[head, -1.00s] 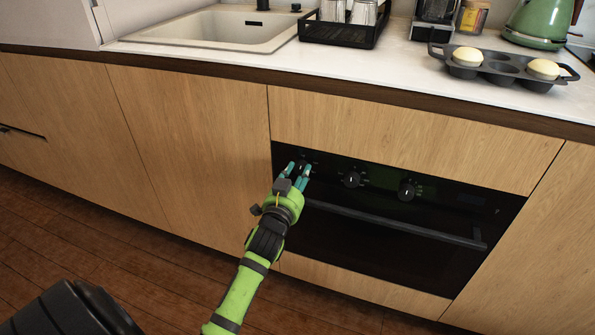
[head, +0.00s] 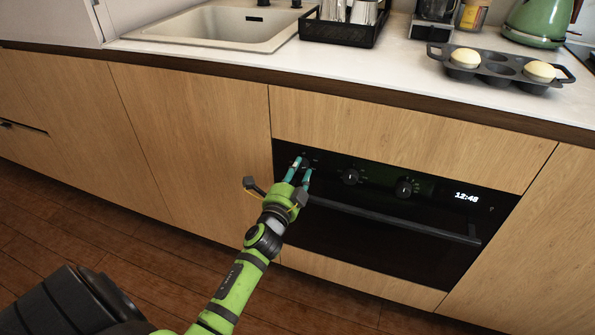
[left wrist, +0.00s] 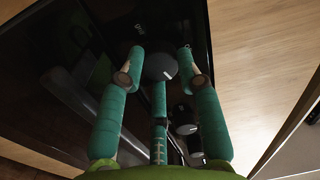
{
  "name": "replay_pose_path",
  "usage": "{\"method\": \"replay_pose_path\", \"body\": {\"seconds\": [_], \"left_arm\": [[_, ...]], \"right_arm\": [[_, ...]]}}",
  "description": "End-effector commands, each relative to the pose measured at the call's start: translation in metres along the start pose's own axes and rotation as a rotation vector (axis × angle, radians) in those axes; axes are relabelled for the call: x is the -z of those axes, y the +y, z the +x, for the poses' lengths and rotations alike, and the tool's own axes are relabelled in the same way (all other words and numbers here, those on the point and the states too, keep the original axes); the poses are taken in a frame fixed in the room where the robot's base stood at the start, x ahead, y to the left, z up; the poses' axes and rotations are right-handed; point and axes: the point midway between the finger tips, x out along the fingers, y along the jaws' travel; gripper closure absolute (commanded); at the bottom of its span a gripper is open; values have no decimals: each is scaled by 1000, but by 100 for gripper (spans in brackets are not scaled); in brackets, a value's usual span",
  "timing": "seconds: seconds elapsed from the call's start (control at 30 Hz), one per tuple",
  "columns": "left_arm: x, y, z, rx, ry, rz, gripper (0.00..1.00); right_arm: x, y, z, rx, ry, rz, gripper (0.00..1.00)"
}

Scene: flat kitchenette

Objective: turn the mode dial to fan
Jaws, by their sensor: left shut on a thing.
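A black built-in oven (head: 380,235) has a row of three round dials along its panel. My left gripper (head: 302,168) is shut on the leftmost dial (left wrist: 160,66), its teal fingers on either side of it in the left wrist view. In the head view the fingers largely cover this dial, and I cannot read its mark. The middle dial (head: 351,177) and the right dial (head: 404,187) are free. The oven display (head: 467,197) is lit and reads 12:48. My right gripper is not in view.
The oven's bar handle (head: 390,221) runs just below the dials, close to my left gripper. Wooden cabinet fronts (head: 185,150) surround the oven. On the counter above stand a muffin tin (head: 497,70), a green kettle (head: 540,20) and a dish rack (head: 340,33).

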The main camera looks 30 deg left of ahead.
Motion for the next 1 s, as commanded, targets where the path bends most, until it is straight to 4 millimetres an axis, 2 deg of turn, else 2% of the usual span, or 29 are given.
{"method": "replay_pose_path", "body": {"seconds": [0.6, 1.0], "left_arm": [[1, -3, 1, 15, 35, 578, 98], [1, -2, 1, 17, 46, 828, 98]], "right_arm": [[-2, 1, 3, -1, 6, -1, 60], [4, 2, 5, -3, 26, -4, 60]]}}
